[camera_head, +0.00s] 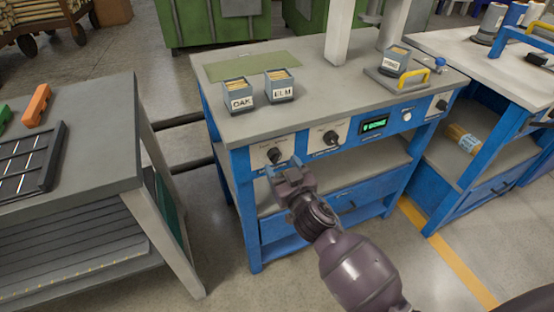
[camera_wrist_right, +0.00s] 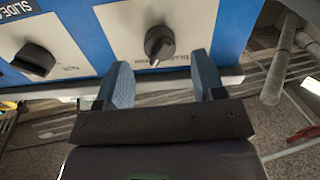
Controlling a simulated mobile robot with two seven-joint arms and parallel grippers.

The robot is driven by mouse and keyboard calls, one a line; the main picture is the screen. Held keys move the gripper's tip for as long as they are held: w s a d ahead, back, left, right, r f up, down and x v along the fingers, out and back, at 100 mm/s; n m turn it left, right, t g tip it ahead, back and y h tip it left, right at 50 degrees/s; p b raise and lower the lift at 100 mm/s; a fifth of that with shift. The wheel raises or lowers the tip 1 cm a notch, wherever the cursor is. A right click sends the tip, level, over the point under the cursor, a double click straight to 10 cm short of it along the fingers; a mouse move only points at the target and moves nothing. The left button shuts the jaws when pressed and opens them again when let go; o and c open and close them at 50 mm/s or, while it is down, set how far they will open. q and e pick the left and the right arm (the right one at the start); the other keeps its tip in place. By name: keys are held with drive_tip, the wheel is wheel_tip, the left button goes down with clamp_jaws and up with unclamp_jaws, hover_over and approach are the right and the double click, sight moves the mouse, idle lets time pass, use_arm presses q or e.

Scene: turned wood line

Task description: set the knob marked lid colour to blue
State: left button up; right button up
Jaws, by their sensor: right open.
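The blue workbench's front panel (camera_head: 303,145) carries a black knob (camera_head: 274,155) at its left end, with another dark knob (camera_head: 330,137) to its right. The left-end knob (camera_wrist_right: 160,43) shows ahead of the fingers in the right wrist view, its pointer among small labels too blurred to read surely. Its title is not legible, so I cannot confirm it is the lid colour knob. My right gripper (camera_head: 284,168) is open, just in front of and below this knob; its fingers (camera_wrist_right: 160,72) appear apart from it. My left gripper is out of view.
A second knob (camera_wrist_right: 36,60) with a partly visible "SLIDE" label sits beside it in the wrist view. A lit green display (camera_head: 374,125) and a white button (camera_head: 407,116) lie farther right. Bins marked OAK (camera_head: 238,97) and ELM (camera_head: 279,86) stand on top.

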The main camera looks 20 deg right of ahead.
sight(278, 160)
drive_tip(key=shift+w, duration=1.6)
drive_tip(key=c, duration=0.9)
